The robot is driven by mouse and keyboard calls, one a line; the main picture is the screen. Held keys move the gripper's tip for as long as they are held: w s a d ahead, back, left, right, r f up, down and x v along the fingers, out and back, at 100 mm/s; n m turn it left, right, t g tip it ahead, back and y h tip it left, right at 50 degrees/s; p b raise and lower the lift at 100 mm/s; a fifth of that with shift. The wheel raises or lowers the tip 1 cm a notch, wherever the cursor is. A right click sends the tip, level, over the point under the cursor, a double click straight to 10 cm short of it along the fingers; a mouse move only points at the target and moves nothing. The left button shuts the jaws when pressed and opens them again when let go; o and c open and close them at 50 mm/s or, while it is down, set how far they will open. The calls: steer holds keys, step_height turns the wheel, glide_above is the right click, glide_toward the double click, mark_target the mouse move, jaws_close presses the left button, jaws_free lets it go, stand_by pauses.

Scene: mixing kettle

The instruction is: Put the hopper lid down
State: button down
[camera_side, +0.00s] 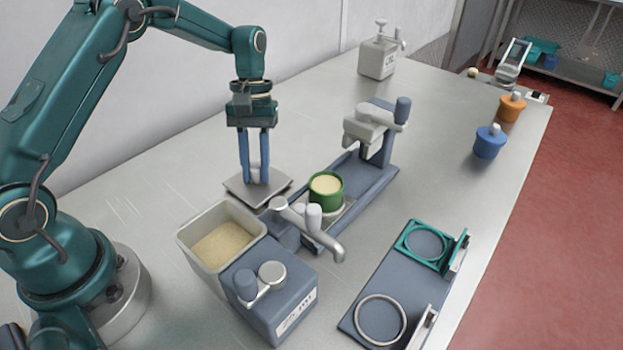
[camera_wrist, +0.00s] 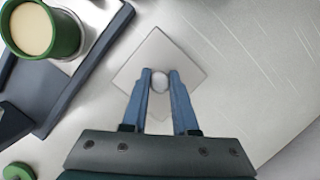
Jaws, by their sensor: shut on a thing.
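The hopper lid (camera_side: 272,192) is a flat grey square plate with a small pale knob on top. My gripper (camera_side: 260,180) points straight down and is shut on the knob. The lid is level, close to the table behind the hopper; whether it touches the table I cannot tell. In the wrist view my gripper (camera_wrist: 158,80) has the round knob between its blue fingers, with the lid (camera_wrist: 160,55) below. The open hopper (camera_side: 187,245) holds pale yellow grain and stands just in front of the lid in the side view.
A green cup (camera_side: 326,190) of pale contents stands right of the lid on a slate-blue stand. A spout (camera_side: 325,245) and the hopper's blue base (camera_side: 270,300) are in front. A slate-blue board (camera_side: 375,290) with ring holders lies front right. The table left of the lid is clear.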

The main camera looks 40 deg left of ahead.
steer(key=shift+f, duration=0.1)
steer(key=c, duration=0.7)
jaws_free()
steer(key=v, duration=0.6)
steer(key=shift+w+a+r, duration=0.1)
steer(key=shift+r, duration=0.3)
steer(key=s+d+r+m+t+y, duration=0.1)
steer(key=s+d+r+m+t, duration=0.25)
steer(key=s+r, duration=0.5)
steer(key=s+m+t, duration=0.1)
steer(key=s, duration=0.1)
steer(key=s+d+m+t, duration=0.1)
steer(key=s+t, duration=0.1)
steer(key=s, duration=0.1)
steer(key=s+d+m+t+y, duration=0.1)
steer(key=s+m+t, duration=0.1)
steer(key=s, duration=0.1)
steer(key=shift+s+f, duration=0.25)
steer(key=shift+f, duration=0.1)
steer(key=shift+a, duration=0.1)
